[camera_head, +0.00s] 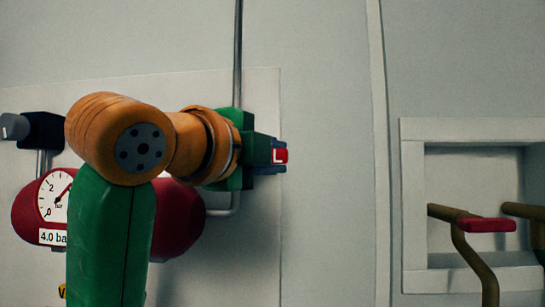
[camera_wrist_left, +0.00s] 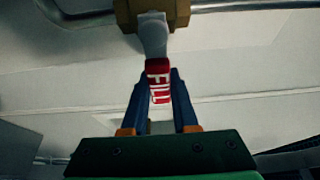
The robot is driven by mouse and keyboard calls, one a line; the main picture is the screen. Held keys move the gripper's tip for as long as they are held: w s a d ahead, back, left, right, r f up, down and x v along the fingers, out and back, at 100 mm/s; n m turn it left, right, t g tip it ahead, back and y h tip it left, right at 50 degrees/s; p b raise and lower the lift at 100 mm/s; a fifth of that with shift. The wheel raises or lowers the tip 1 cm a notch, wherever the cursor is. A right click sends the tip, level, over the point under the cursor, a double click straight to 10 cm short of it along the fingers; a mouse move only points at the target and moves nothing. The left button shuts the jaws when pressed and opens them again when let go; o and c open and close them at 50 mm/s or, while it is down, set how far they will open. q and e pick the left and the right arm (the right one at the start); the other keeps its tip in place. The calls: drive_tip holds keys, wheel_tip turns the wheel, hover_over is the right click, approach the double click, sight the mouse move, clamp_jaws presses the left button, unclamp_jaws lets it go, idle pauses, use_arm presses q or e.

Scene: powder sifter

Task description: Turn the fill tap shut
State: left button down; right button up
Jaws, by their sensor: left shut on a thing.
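The fill tap's red lever (camera_head: 281,156) pokes out from my left gripper (camera_head: 277,154) in the head view; only its tip shows there. In the left wrist view the red lever (camera_wrist_left: 158,75) carries white letters reading FILL. A grey stem (camera_wrist_left: 153,36) joins it to a brass-coloured tap body (camera_wrist_left: 138,12) on a pipe. My left gripper's blue fingers (camera_wrist_left: 160,92) stand on both sides of the lever and are shut on it. In the head view the tap body is hidden behind my gripper and arm. My right gripper is not in view.
A red tank (camera_head: 180,216) with a pressure gauge (camera_head: 55,196) sits behind my left arm. A grey pipe (camera_head: 238,55) runs down the wall panel. A dark fitting (camera_head: 43,130) is at far left. A framed recess (camera_head: 410,190) with brown bars (camera_head: 470,246) and a red grip is at right.

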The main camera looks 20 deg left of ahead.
use_arm(q)
drive_tip(key=shift+d+f, duration=0.1)
drive_tip(key=shift+f, duration=0.15)
drive_tip(key=c, duration=1)
unclamp_jaws()
drive_tip(key=shift+c, duration=0.2)
drive_tip(key=o, duration=0.4)
drive_tip(key=shift+s+r, duration=0.1)
drive_tip(key=shift+s, duration=0.05)
drive_tip(key=shift+c, duration=0.2)
drive_tip(key=shift+s+d+r, duration=0.2)
drive_tip(key=shift+s+d, duration=0.05)
drive_tip(key=shift+s+f, duration=0.1)
drive_tip(key=s+a+b, duration=0.1)
drive_tip(key=s+b, duration=0.2)
drive_tip(key=s, duration=0.3)
drive_tip(key=shift+s, duration=0.3)
